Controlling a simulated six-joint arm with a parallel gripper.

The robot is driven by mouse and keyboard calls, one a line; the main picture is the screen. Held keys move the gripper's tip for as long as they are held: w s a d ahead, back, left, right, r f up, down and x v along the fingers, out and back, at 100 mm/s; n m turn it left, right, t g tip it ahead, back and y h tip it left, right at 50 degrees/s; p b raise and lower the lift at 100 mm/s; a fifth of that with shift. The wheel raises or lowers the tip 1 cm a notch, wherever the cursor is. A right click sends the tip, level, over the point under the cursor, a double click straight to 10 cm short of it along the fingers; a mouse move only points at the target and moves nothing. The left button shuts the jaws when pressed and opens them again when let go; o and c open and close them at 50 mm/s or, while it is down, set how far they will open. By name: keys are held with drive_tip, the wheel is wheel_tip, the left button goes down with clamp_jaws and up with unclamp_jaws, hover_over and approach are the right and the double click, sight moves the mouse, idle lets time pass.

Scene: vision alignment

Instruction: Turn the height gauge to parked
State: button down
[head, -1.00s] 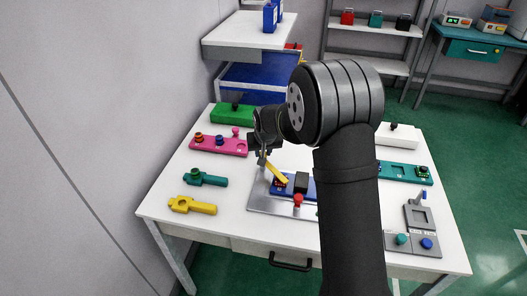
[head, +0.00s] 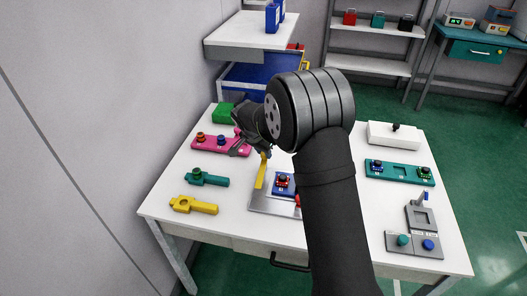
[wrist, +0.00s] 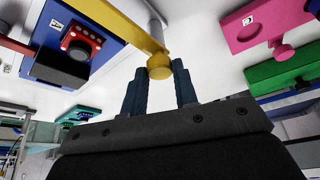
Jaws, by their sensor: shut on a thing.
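The height gauge is a yellow bar (head: 261,172) by the left side of the grey plate (head: 268,206). In the wrist view the yellow bar (wrist: 122,22) meets a grey post (wrist: 155,28), with a yellow round knob (wrist: 159,67) at its end. My gripper (wrist: 157,80) has its fingertips on both sides of this knob, shut on it. In the head view my gripper (head: 264,152) is at the bar's far end and partly hidden by my arm. The bar lies left of the blue block (head: 283,184), which carries a red-and-black part.
A pink block (head: 212,145) and a green block (head: 222,113) stand behind on the left. Teal (head: 205,179) and yellow (head: 192,205) parts lie on the left. A teal holder (head: 395,172) and a grey stand (head: 420,217) are on the right. My arm hides the table's middle.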

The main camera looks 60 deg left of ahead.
drive_tip(key=shift+m, duration=0.4)
drive_tip(key=c, duration=1.1)
unclamp_jaws()
drive_tip(key=v, duration=1.7)
drive_tip(key=shift+s+a+r, duration=0.15)
drive_tip(key=shift+a+r, duration=0.05)
drive_tip(key=shift+f, duration=0.1)
drive_tip(key=x, duration=1.7)
drive_tip(key=shift+d+f, duration=0.1)
drive_tip(key=shift+d, duration=0.05)
